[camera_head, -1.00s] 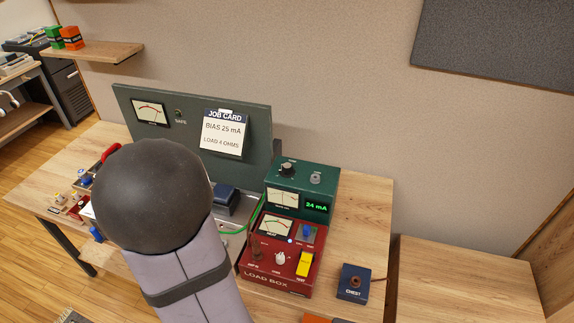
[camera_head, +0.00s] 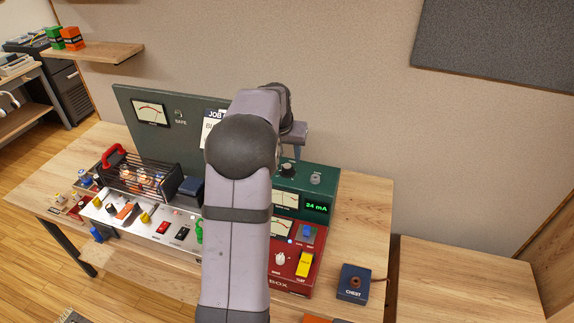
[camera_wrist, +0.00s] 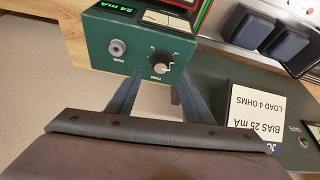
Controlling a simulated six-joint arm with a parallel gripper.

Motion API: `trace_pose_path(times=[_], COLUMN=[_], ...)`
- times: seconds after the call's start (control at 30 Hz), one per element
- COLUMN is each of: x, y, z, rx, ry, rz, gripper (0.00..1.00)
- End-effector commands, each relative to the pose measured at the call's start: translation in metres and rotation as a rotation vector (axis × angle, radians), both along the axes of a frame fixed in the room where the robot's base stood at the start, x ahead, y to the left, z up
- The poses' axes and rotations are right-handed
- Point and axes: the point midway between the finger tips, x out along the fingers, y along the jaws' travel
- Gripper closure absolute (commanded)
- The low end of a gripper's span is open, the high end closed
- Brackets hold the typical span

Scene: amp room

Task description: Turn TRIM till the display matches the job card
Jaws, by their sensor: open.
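The green box (camera_head: 323,186) stands on the bench, its lit display (camera_head: 316,207) reading 24 mA. A black knob with a pale pointer, apparently TRIM (camera_wrist: 161,62), is on its panel; it also shows in the head view (camera_head: 288,169). My gripper (camera_wrist: 162,80) is open and empty. Its fingers point at the black knob from either side in the wrist view, with the knob beyond the tips; contact cannot be told. The job card (camera_wrist: 256,112) reads BIAS 25 mA, LOAD 4 OHMS; my arm hides most of it in the head view.
A grey knob (camera_wrist: 117,47) sits beside the black one. The red load box (camera_head: 305,268) stands in front of the green box. The amp chassis (camera_head: 150,225) with its caged tubes is at left. A blue CHEST box (camera_head: 353,283) stands at right. The bench's right side is mostly clear.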

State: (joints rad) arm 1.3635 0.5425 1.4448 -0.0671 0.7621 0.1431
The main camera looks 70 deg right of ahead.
Motion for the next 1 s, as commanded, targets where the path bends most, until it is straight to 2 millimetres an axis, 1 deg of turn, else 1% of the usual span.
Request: trace_pose_path(times=[0.27, 0.37, 0.7, 0.9, 1.0], x=[0.001, 0.001, 0.002, 0.003, 0.003], y=[-0.001, -0.004, -0.02, -0.025, -0.026], z=[-0.006, -0.013, -0.051, -0.065, -0.068], rx=[0.005, 0.006, 0.006, 0.005, 0.004], ry=[-0.007, -0.005, -0.006, -0.006, -0.006], rz=[-0.014, -0.014, -0.013, -0.013, -0.013], gripper=[0.53, 0.53, 0.53, 0.53, 0.53])
